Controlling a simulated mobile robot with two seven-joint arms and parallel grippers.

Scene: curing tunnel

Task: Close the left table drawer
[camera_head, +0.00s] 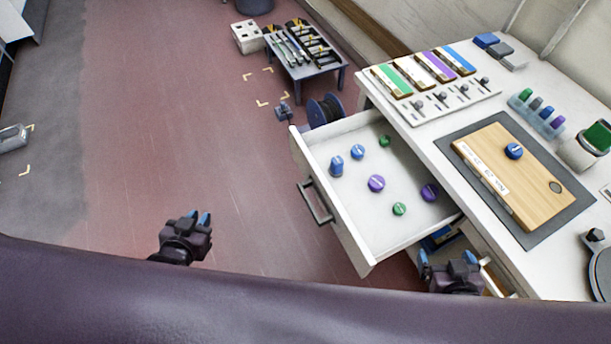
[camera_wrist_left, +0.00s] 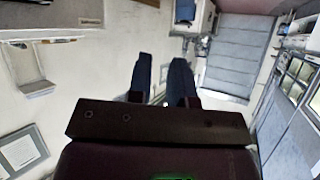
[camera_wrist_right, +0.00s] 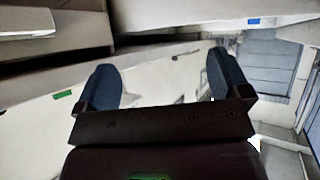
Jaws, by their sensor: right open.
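The left table drawer (camera_head: 365,226) is a white drawer pulled well out from the white table in the head view. Its dark bar handle (camera_head: 315,203) is on the front panel, facing left. Several blue, purple and green knobs are inside it. My left gripper (camera_head: 198,217) is over the floor, left of the drawer front and apart from the handle. Its fingers show in the left wrist view (camera_wrist_left: 162,80) with a narrow empty gap. My right gripper (camera_head: 446,260) is low beside the drawer's near side, close to the table. The right wrist view (camera_wrist_right: 163,85) shows it wide open and empty.
The white table top (camera_head: 408,122) holds colored binders, a wooden board (camera_head: 530,172) on a dark mat, and a knob rack. A second opening with contents (camera_head: 440,238) shows below the table edge. A low dark table (camera_head: 305,67) stands behind. The red floor left of the drawer is clear.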

